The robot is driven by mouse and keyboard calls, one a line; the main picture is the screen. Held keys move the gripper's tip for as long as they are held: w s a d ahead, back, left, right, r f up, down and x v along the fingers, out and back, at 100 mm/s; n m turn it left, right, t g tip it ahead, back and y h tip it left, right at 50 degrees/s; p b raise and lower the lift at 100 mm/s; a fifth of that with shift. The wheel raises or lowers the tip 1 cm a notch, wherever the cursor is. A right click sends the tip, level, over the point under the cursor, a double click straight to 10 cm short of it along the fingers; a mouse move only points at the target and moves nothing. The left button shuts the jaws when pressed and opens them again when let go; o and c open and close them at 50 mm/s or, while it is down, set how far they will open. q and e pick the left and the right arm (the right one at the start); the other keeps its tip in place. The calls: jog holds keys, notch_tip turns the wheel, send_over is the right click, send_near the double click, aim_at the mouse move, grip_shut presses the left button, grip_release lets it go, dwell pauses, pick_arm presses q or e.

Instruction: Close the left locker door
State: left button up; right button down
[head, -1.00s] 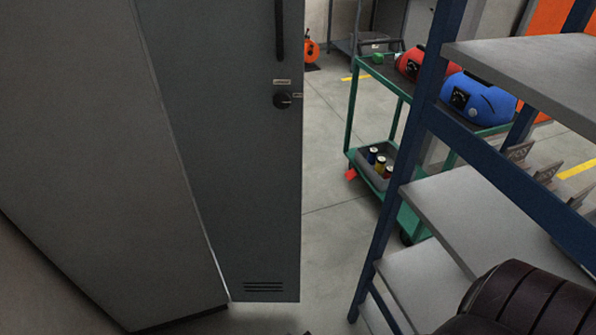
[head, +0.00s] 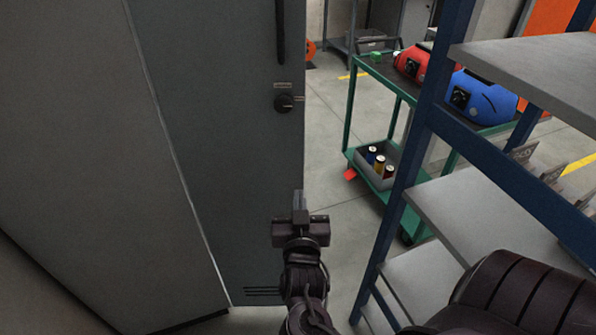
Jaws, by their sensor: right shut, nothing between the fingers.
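The locker door (head: 215,150) is a tall grey panel that stands open, swung out from the locker body (head: 90,150) on the left. It has a dark vertical handle (head: 280,30) near its free edge and a round black knob (head: 284,102) below that. My right gripper (head: 299,198) is shut and empty. In the picture it overlaps the lower free edge of the door; I cannot tell whether it touches. My left gripper is not in view.
A blue-framed shelf rack (head: 405,180) with grey shelves stands close on the right. Behind it is a green cart (head: 348,110) with a red and a blue machine and several cans. A strip of bare floor (head: 335,180) lies between door and rack.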

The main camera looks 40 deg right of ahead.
aim_at(298, 164)
jog(key=p+x, duration=0.1)
jog(key=x, duration=0.7)
jog(key=shift+w+d, duration=0.2)
jog(key=shift+w, duration=0.15)
